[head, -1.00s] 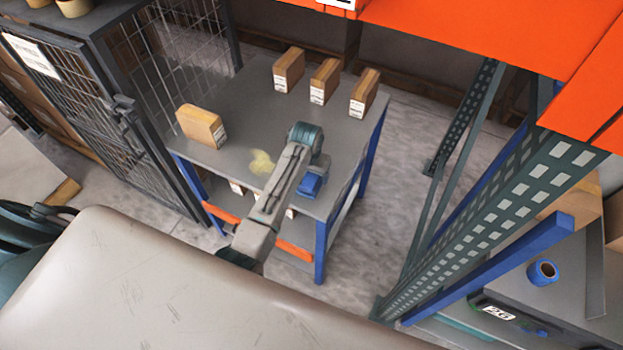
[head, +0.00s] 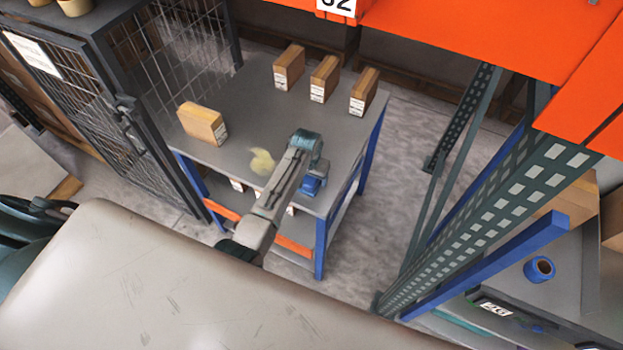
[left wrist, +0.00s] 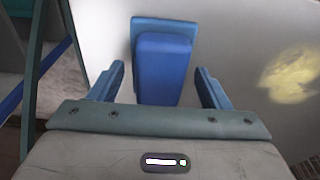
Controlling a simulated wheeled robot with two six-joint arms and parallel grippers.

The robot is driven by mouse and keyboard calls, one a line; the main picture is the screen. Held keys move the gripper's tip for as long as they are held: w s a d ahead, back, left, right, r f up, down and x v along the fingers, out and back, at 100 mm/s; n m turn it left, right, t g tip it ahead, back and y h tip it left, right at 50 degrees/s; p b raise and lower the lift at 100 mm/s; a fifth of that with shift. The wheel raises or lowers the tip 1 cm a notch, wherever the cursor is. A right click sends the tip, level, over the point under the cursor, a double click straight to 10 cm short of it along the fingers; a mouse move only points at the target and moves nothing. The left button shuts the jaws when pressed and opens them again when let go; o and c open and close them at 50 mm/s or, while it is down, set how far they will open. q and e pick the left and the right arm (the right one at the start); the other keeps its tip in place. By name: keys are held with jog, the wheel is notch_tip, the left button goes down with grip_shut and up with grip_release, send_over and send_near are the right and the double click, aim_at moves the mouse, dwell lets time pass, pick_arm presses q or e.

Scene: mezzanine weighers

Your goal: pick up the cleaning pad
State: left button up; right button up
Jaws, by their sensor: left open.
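The cleaning pad (head: 314,184) is blue and lies on the grey tabletop (head: 240,100), close to its front right edge. In the left wrist view the cleaning pad (left wrist: 165,68) shows as a darker blue block on a wider, lighter blue base. My left gripper (left wrist: 160,76) is open, with one blue finger on each side of the block and a gap to each. In the head view my left gripper (head: 318,168) is just above the pad and hides part of it. My right gripper is not in view.
A yellow smear (head: 262,162) lies left of the pad. Several cartons stand on the table, one at the left (head: 203,124) and others along the back (head: 289,68). A mesh cage (head: 150,70) borders the left side. A perforated rack post (head: 480,225) stands at the right.

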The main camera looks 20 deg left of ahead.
pick_arm(q)
jog(key=shift+c, duration=0.2)
jog(key=c, duration=0.7)
jog(key=shift+c, duration=0.3)
jog(key=shift+r, duration=0.3)
notch_tip(320, 180, up, 3)
jog(key=shift+r, duration=0.2)
jog(key=s+d, duration=0.2)
jog(key=s, duration=0.5)
jog(key=s+d+r, duration=0.1)
jog(key=s+d, duration=0.2)
jog(key=s, duration=0.5)
jog(key=shift+d+r, duration=0.2)
jog(key=shift+d, duration=0.1)
